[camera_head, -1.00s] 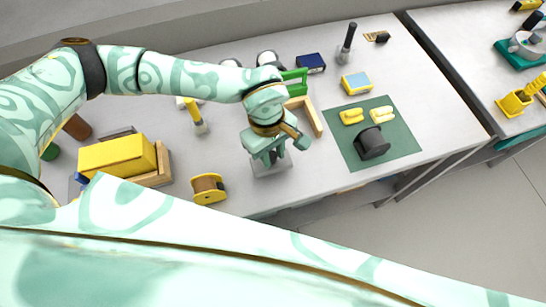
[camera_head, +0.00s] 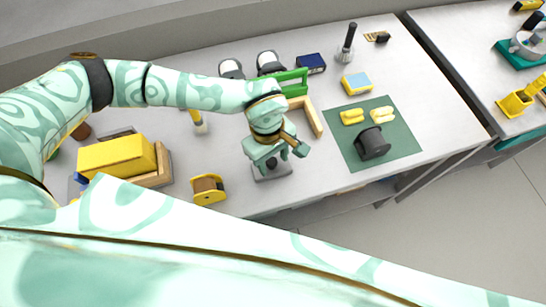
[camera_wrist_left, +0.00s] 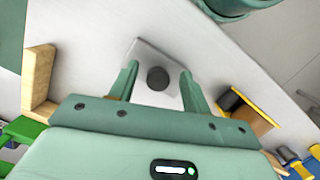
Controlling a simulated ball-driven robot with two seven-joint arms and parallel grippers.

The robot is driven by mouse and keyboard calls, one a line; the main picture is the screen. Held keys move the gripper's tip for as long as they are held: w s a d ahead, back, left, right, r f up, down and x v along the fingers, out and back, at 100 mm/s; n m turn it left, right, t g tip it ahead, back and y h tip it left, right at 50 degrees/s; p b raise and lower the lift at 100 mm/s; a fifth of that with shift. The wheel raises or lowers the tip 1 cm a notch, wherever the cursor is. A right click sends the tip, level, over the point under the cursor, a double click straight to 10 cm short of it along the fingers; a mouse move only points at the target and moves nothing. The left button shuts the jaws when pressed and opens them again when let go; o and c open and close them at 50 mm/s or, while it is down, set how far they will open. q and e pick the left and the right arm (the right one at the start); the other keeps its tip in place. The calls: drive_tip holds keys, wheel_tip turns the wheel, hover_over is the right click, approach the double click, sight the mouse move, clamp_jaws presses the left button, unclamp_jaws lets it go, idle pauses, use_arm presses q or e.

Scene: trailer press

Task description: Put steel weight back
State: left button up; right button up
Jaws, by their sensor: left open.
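A grey block (camera_head: 272,173) with a flat square top stands near the front edge of the bench; I take it for the steel weight, but cannot be sure. In the left wrist view it shows as a pale square plate (camera_wrist_left: 151,52) with a dark round knob or disc (camera_wrist_left: 158,78) on it. My left gripper (camera_head: 271,163) points down over it, jaws open. In the wrist view the left gripper's fingers (camera_wrist_left: 159,72) stand on either side of the dark disc, with gaps visible. My right gripper does not show.
A yellow-flanged spool (camera_head: 208,190) and a yellow box (camera_head: 117,156) stand to the left. A wooden corner piece (camera_head: 314,122) and a green frame (camera_head: 294,82) stand behind. A green mat (camera_head: 400,142) to the right holds a black cylinder (camera_head: 371,145) and yellow pieces.

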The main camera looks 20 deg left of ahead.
use_arm(q)
wheel_tip(320, 180, up, 12)
drive_tip(key=w+a, duration=0.1)
drive_tip(key=shift+a+p, duration=0.25)
drive_tip(key=shift+p, duration=0.15)
drive_tip(key=shift+f, duration=0.15)
